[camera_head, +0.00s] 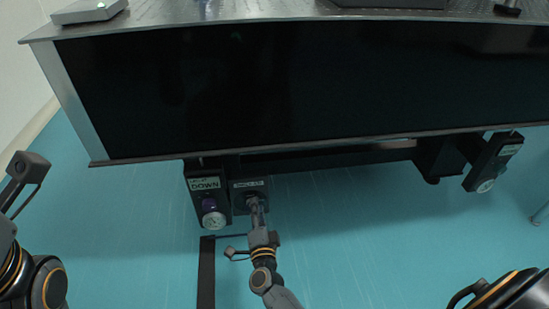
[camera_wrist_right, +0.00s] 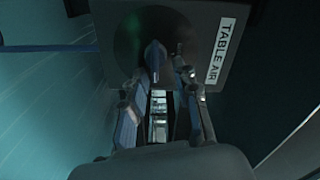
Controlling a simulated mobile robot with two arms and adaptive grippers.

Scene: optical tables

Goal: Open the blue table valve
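The blue table valve (camera_wrist_right: 155,57) shows in the right wrist view as a small blue handle on a dark square panel (camera_wrist_right: 203,75) labelled TABLE AIR. In the head view this panel (camera_head: 249,185) hangs under the table's front edge, its valve largely hidden by my right gripper (camera_head: 256,208). My right gripper, also in the wrist view (camera_wrist_right: 160,85), is at the panel with its fingers apart, one on each side of the handle. I see no clear grip on the handle. At the head view's left edge, a dark part of my left arm (camera_head: 28,168) shows; its fingers cannot be made out.
The optical table (camera_head: 300,80) fills the top of the head view. Beside the valve panel is a box labelled DOWN (camera_head: 205,184) with a purple knob (camera_head: 209,204) and round gauge (camera_head: 214,220). Another gauge box (camera_head: 490,165) hangs at right. Blue floor (camera_head: 370,240) is open below.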

